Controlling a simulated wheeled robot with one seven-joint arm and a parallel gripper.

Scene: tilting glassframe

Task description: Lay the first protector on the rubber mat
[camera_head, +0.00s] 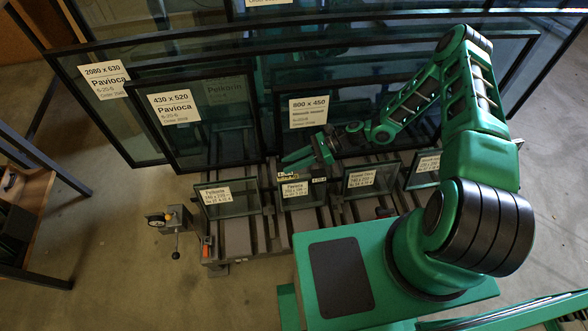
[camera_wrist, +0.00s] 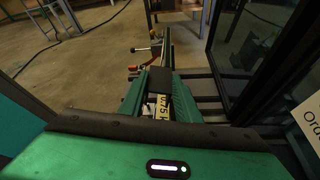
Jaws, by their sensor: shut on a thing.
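My gripper (camera_head: 305,158) is shut on a small dark block, the protector (camera_wrist: 160,80), beside the row of small glass panes. The wrist view shows the protector between my two green fingers (camera_wrist: 160,98), with a yellow label with black print at its near side. In the head view my fingers partly hide it; a yellow-and-black patch (camera_head: 288,174) shows at the top of the small Pavioca pane. The rubber mat (camera_head: 340,277) appears to be the flat black pad on the green deck at the bottom centre. Its top is bare, and my gripper is well away from it.
Small labelled panes (camera_head: 230,198) stand upright on a slatted rack (camera_head: 237,238). Tall framed panes (camera_head: 205,125) lean close behind my gripper. A clamp-like device with a lever (camera_head: 175,222) is at the rack's left end. Open floor lies at the lower left.

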